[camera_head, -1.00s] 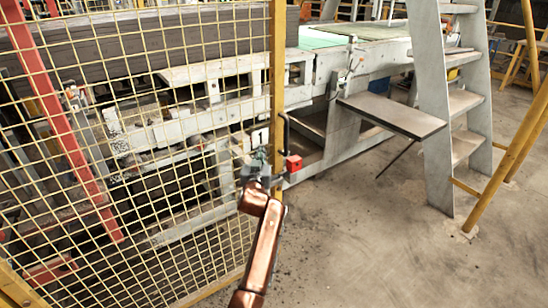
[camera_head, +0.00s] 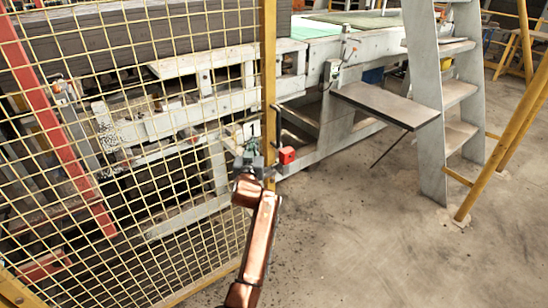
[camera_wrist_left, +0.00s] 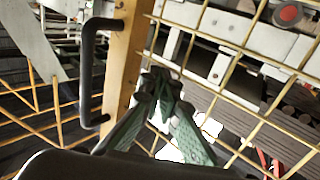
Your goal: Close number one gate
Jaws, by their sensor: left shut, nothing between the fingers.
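The gate is a yellow wire-mesh panel (camera_head: 150,130) filling the left of the head view, with a yellow edge post (camera_head: 268,60). A white plate marked 1 (camera_head: 254,130) sits at this post. A black bar handle (camera_head: 296,121) and a red block (camera_head: 287,155) are at the post's right side. My left gripper (camera_head: 250,152) is shut and empty in front of the mesh, just below the plate. In the wrist view its green-grey fingers (camera_wrist_left: 160,82) meet beside the post (camera_wrist_left: 123,60), with the black handle (camera_wrist_left: 88,75) on the post's other side. Contact cannot be told. My right gripper is not in view.
Pale machine framing (camera_head: 190,115) stands behind the mesh. A flat step (camera_head: 385,103) and a grey ladder (camera_head: 428,95) are to the right, with a yellow rail (camera_head: 505,150) beyond. The concrete floor (camera_head: 370,240) at lower right is clear.

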